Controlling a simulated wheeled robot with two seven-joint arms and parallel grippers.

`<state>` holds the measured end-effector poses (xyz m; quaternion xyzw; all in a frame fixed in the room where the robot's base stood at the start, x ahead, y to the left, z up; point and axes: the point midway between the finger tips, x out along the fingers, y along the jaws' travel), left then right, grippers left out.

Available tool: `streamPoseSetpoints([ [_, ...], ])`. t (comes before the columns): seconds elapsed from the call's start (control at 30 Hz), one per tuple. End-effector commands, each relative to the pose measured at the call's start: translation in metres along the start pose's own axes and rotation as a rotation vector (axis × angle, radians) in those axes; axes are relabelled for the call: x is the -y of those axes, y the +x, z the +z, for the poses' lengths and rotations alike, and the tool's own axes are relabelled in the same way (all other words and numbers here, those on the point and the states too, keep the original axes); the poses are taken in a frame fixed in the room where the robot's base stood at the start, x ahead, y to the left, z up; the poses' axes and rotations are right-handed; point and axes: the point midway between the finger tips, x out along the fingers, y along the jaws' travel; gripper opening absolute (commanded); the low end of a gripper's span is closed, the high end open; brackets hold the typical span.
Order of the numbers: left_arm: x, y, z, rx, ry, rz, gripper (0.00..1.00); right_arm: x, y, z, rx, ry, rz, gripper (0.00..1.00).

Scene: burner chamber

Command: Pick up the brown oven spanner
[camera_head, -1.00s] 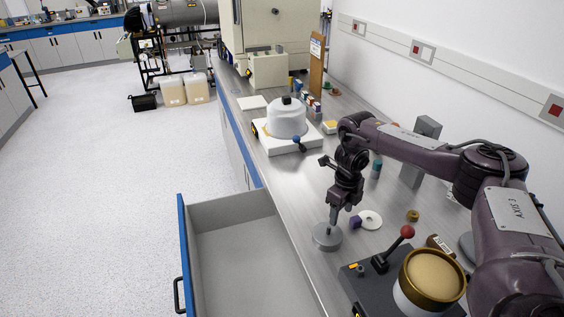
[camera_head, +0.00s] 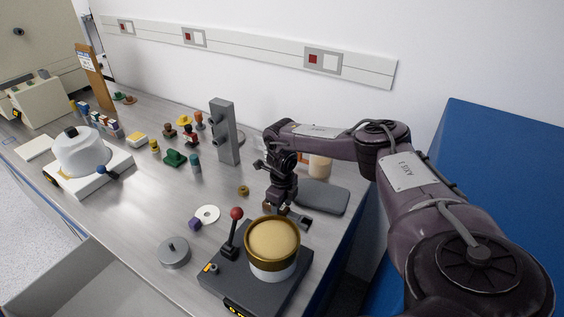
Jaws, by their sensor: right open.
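My right gripper (camera_head: 280,199) points down over the bench behind the gold-rimmed pot. It is open. A small brown piece (camera_head: 268,207) shows right at its fingers, and a grey end (camera_head: 303,221) shows to the right. These may be parts of the brown oven spanner, but the gripper and pot hide most of it. I cannot tell whether the fingers touch it or stand around it. My left gripper is not in view.
The gold-rimmed pot (camera_head: 272,240) stands on a dark control box with a red-knobbed lever (camera_head: 234,222). A grey disc weight (camera_head: 173,252), white ring (camera_head: 207,214) and brass ring (camera_head: 243,190) lie left. A grey pad (camera_head: 322,196) lies right. A grey upright block (camera_head: 224,132) stands behind.

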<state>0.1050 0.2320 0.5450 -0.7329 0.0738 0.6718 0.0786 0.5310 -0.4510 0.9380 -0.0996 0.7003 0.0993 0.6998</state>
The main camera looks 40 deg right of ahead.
Motion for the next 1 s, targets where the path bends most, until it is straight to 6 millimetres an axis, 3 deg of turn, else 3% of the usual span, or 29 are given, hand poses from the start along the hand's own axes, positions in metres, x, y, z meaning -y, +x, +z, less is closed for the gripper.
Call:
streamPoseSetpoints([
  [0.07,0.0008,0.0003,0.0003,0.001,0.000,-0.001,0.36,0.0002,-0.0001,0.0000,0.000,0.000,0.000,0.54],
  [0.47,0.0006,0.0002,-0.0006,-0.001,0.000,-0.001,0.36,0.0002,-0.0005,0.0001,0.001,0.001,0.000,0.01],
  [1.0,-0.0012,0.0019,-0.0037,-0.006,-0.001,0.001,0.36,0.0005,-0.0069,0.0014,0.004,0.001,0.000,0.00],
])
